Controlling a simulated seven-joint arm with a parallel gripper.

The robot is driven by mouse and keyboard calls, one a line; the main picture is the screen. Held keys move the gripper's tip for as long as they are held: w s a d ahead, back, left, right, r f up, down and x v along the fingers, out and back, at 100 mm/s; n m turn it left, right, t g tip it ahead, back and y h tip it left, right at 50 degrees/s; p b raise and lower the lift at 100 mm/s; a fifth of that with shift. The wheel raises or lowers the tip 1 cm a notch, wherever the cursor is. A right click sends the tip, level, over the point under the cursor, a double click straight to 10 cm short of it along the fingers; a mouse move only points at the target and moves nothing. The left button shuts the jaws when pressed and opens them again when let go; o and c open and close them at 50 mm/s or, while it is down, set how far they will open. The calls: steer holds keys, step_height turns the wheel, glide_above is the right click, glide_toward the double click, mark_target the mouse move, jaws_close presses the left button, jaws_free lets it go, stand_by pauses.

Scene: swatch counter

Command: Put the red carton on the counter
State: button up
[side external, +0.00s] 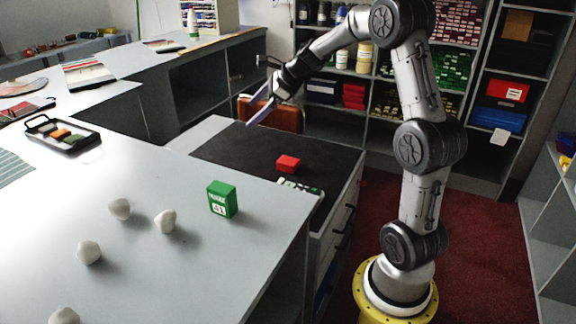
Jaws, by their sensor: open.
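The red carton (288,164) is a small red box lying on the black surface (235,150) beyond the pale counter's edge. The counter (150,270) is the light grey top at the front left. My gripper (250,112) is in the air above the far left part of the black surface, up and to the left of the red carton and apart from it. Its fingers are open and I see nothing between them.
A green carton (222,198) stands upright on the counter near its right edge. Several whitish stones (165,221) lie left of it. A black tray (63,134) with colored pieces sits farther back. The counter's front middle is clear.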

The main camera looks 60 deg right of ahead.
steer(key=s+d+f+m, duration=0.35)
steer(key=d+f, duration=0.55)
steer(key=d, duration=0.3)
steer(key=m+g+h, duration=0.1)
steer(key=m, duration=0.2)
glide_toward(288, 161)
steer(key=x, duration=0.3)
steer(key=d+x, duration=0.1)
steer(key=x, duration=0.1)
steer(key=shift+a+x, duration=0.15)
steer(key=shift+x, duration=1.15)
steer(key=shift+a+x, duration=0.2)
steer(key=shift+x, duration=1.15)
steer(key=shift+c, duration=0.2)
